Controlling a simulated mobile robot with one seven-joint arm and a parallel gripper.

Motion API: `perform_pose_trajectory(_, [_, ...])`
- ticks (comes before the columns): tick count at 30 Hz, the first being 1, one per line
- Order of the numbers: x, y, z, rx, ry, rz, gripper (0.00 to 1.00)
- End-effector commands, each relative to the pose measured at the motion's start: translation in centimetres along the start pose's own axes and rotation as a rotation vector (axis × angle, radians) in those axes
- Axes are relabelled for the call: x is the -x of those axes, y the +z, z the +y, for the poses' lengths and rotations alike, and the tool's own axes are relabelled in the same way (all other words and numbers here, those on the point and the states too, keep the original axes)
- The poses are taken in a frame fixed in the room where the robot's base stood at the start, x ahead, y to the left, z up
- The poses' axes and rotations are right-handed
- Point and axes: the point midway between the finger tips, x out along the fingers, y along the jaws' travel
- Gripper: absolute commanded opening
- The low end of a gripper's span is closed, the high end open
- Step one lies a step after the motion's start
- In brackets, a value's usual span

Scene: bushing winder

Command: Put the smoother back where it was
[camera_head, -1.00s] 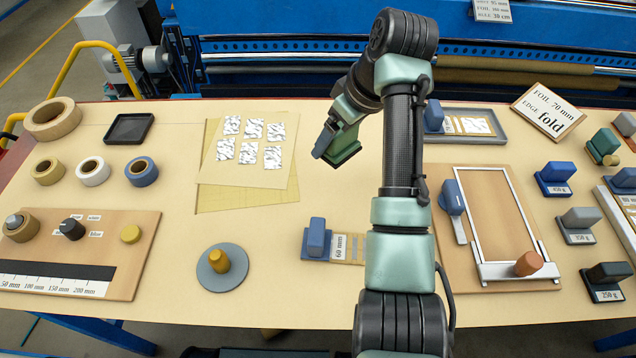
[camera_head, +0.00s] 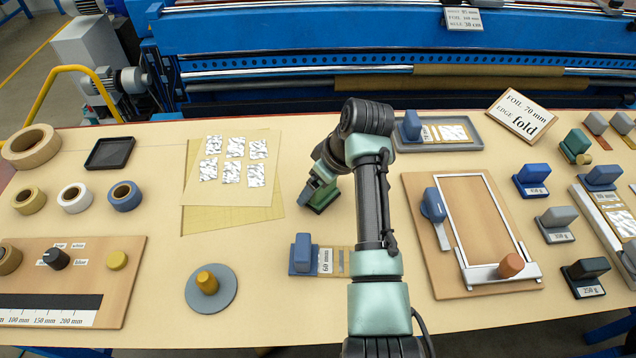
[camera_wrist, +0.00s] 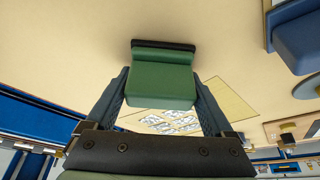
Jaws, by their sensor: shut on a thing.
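The smoother appears to be the green block with a dark base strip (camera_wrist: 162,80), held between the two fingers of my gripper (camera_wrist: 161,95) in the wrist view. In the head view my gripper (camera_head: 314,188) and the green block (camera_head: 324,198) are just right of the foil sheets, above the bare table top. The block is close to the table; I cannot tell whether its base touches. My arm hides part of the table behind and right of it.
A blue-handled 60 mm block (camera_head: 303,256) lies in front of my gripper. The foil-patch sheet (camera_head: 232,172) is to its left. A grey tray (camera_head: 470,144) and a board with a metal frame (camera_head: 420,270) stand to the right. Bare table (camera_head: 290,150) lies behind.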

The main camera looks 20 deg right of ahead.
Motion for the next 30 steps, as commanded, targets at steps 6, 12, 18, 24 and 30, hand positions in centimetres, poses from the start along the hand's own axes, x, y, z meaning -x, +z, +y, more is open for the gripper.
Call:
perform_pose_trajectory(6, [-0.2,0.1,0.0,0.000,-0.001,-0.001,1.00])
perform_pose_trajectory(12, [0.1,-0.1,0.0,0.000,0.000,0.000,1.00])
perform_pose_trajectory(18, [2.7,-0.1,0.1,0.001,0.003,0.002,1.00])
perform_pose_trajectory(24, [7.2,-0.1,0.1,0.000,0.005,0.003,1.00])
perform_pose_trajectory(30, [10.6,-0.1,0.1,0.002,0.002,0.002,1.00])
